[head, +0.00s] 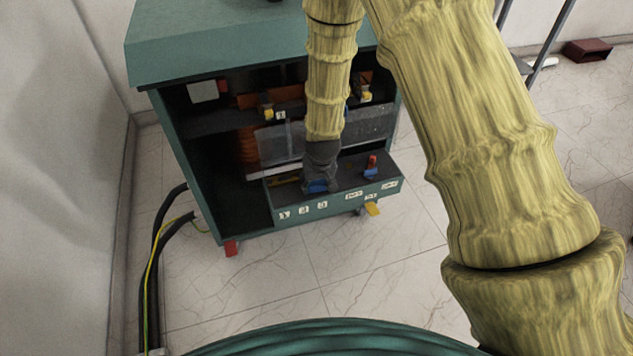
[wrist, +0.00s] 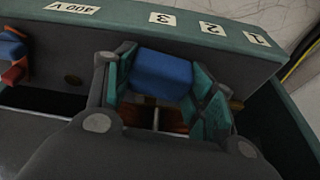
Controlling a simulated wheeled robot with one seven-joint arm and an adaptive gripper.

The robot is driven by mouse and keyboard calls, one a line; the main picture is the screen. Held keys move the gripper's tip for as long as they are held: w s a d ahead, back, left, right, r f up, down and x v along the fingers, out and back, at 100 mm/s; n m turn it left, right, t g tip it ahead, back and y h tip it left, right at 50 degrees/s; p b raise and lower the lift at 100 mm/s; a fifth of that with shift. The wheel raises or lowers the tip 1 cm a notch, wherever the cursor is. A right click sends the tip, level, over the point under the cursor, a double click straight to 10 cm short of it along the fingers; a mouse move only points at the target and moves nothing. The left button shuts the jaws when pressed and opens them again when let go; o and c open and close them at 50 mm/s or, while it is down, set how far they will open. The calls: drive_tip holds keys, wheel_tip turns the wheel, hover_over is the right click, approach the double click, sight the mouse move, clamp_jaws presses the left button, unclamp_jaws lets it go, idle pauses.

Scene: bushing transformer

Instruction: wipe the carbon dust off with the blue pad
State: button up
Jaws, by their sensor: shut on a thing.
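My gripper (head: 319,183) reaches down into the front tray of the green cabinet. It is shut on the blue pad (head: 317,187). In the wrist view the pad (wrist: 161,75) sits between the two teal fingertips of my gripper (wrist: 161,92), close to the tray's labelled front wall. I cannot tell whether the pad touches the tray. Grey panels (head: 367,126) stand behind my arm inside the cabinet, with a speckled, dusty look. I cannot make out for sure which marks are carbon dust. My arm and gripper hide part of the tray and panels.
The green cabinet (head: 215,50) is open at the front. Its tray wall (head: 335,204) carries number labels and a voltage label. A small red and blue part (head: 371,168) stands in the tray, right of my gripper. Black cables (head: 153,270) run at the left.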

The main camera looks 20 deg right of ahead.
sight(282, 196)
drive_tip(key=shift+f, duration=0.35)
drive_tip(key=shift+a+r+p, duration=0.1)
drive_tip(key=shift+a+p, duration=0.3)
drive_tip(key=shift+a, duration=0.95)
drive_tip(key=shift+a, duration=0.1)
drive_tip(key=shift+s+a+f+p, duration=0.15)
drive_tip(key=shift+a+p, duration=0.25)
drive_tip(key=shift+a, duration=0.85)
drive_tip(key=shift+a+p, duration=0.95)
drive_tip(key=shift+a, duration=1.65)
